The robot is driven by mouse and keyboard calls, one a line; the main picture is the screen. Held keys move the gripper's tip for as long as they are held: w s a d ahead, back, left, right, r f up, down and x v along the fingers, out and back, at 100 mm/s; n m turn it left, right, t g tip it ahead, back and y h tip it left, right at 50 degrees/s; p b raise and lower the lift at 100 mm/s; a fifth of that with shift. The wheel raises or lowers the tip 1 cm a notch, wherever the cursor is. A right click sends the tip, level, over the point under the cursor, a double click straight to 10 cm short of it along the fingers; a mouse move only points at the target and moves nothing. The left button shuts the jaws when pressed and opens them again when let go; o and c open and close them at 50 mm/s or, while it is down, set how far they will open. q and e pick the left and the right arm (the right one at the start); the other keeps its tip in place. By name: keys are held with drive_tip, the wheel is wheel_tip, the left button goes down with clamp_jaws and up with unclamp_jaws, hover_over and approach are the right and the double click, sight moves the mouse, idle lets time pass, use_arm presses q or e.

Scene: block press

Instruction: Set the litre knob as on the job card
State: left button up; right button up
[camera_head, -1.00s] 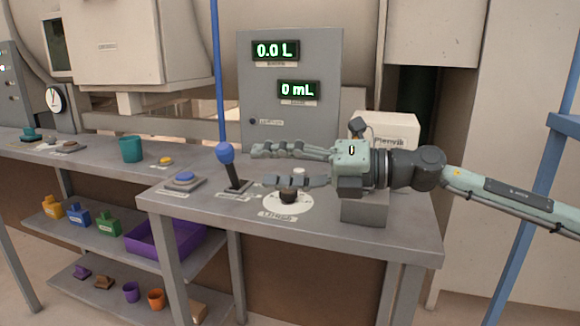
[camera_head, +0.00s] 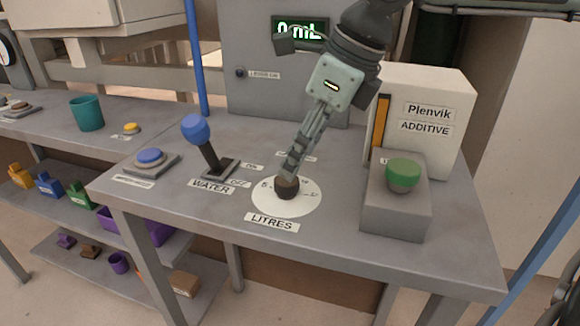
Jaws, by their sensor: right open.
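The litre knob (camera_head: 287,188) is a dark round knob on a white dial disc (camera_head: 302,207), with a LITRES label (camera_head: 272,223) in front of it. My right gripper (camera_head: 290,171) comes down from the upper right, fingers pointing down at the knob. Its jaws are open, but the fingers overlap in this view. The fingertips are at the knob's top; I cannot tell whether they touch it. The fingers hide part of the dial's markings. No job card can be made out. My left gripper is not in view.
A blue-knobbed WATER lever (camera_head: 196,130) and a blue button (camera_head: 150,157) stand left of the dial. A green button (camera_head: 404,174) on a grey box and a white Plenvik ADDITIVE box (camera_head: 432,105) stand right. The mL display (camera_head: 300,28) is partly covered by my arm.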

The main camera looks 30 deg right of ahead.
sight(287, 186)
drive_tip(key=x, duration=0.4)
drive_tip(key=shift+w+a+f, duration=0.1)
drive_tip(key=shift+w+f, duration=0.05)
drive_tip(key=shift+f, duration=0.3)
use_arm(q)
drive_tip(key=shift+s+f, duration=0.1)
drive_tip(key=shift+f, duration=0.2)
use_arm(e)
drive_tip(key=c, duration=1.2)
